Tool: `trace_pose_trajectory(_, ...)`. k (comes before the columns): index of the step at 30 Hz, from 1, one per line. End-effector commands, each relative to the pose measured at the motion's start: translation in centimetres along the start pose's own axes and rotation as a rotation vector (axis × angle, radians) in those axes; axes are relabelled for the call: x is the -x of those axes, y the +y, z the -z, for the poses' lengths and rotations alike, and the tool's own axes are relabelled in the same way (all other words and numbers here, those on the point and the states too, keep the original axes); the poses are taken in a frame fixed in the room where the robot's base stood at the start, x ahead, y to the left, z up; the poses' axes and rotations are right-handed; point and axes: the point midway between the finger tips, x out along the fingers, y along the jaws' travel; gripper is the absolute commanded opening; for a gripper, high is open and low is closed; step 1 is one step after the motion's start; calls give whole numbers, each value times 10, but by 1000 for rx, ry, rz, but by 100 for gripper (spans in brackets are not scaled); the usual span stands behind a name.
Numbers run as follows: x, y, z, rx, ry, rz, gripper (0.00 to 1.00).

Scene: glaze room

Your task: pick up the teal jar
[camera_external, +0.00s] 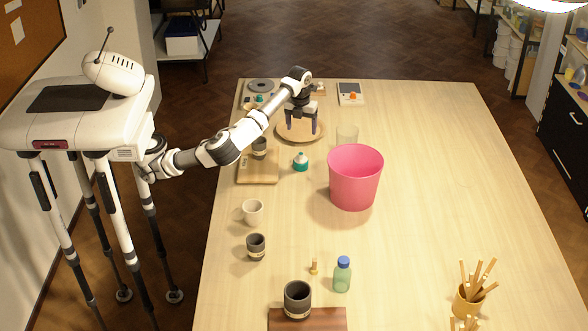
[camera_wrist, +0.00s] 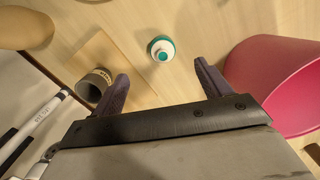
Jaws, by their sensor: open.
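The teal jar (camera_external: 300,162), small with a white top, stands upright on the table left of the pink bucket. In the wrist view the jar (camera_wrist: 161,49) shows from above, beyond and between the fingertips, with clear space around it. My gripper (camera_external: 301,132) is open and empty, above the round wooden board at the far side of the table. In the wrist view its two dark fingers (camera_wrist: 160,77) are spread apart, and the jar is not between them.
A dark cup (camera_external: 259,148) stands on a wooden board (camera_external: 258,175) to the left. The round board (camera_external: 317,130) lies behind the jar. The table's right side is mostly clear.

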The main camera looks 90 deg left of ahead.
Motion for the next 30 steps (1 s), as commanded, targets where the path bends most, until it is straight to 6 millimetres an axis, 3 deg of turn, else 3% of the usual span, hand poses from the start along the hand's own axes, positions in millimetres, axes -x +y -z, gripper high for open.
trace_pose_trajectory(3, -13, 0, 13, -9, 69, -14, 77)
trace_pose_trajectory(15, -82, 2, 17, -8, 70, -17, 77)
trace_pose_trajectory(25, -104, 0, 18, -8, 68, -16, 77)
trace_pose_trajectory(30, -129, -1, 20, -7, 68, -18, 77)
